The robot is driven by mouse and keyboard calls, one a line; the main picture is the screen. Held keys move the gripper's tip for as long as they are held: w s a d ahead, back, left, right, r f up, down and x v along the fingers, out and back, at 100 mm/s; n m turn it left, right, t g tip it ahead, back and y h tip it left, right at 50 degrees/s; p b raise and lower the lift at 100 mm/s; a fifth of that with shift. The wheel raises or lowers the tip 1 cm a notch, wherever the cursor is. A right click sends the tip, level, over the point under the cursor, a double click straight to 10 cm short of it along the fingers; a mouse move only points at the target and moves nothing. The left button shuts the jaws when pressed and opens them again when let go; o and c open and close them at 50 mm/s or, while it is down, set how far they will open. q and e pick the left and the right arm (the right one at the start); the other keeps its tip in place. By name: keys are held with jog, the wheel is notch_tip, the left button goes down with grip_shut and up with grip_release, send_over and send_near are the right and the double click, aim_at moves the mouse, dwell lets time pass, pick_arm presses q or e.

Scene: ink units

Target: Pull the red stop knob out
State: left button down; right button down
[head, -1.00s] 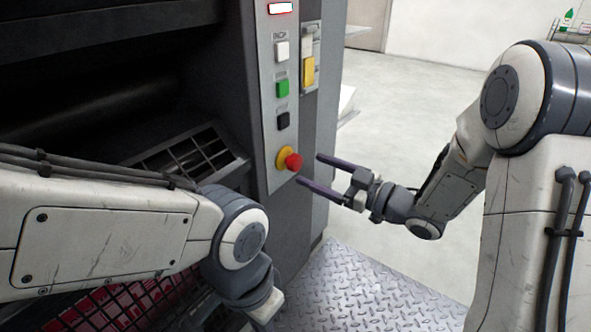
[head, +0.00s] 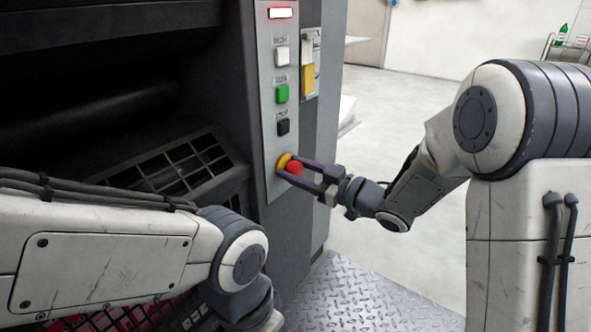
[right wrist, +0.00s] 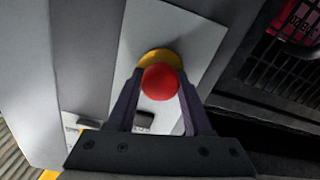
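The red stop knob (head: 295,168) sits on a yellow round base (head: 283,162) low on the grey control panel. In the right wrist view the red knob (right wrist: 160,82) shows between the two fingers, in front of its yellow base (right wrist: 154,58). My right gripper (head: 288,169) is open, its purple fingers reaching to either side of the knob. Whether either finger touches the knob cannot be told. My left arm (head: 130,245) comes in at the lower left; its gripper fingers are out of view.
Above the knob on the panel are a black button (head: 283,127), a green button (head: 282,93) and a white button (head: 281,56). A yellow switch (head: 308,78) is to their right. A dark machine opening lies left. Open floor (head: 400,110) lies right.

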jog(key=shift+s+d+r+p, duration=0.1)
jog(key=shift+s+d+p, duration=0.2)
jog(key=shift+d+p, duration=0.15)
jog(key=shift+s+d, duration=0.25)
jog(key=shift+d, duration=0.05)
jog(key=shift+c, duration=1.5)
grip_release()
jog(key=shift+d, duration=0.1)
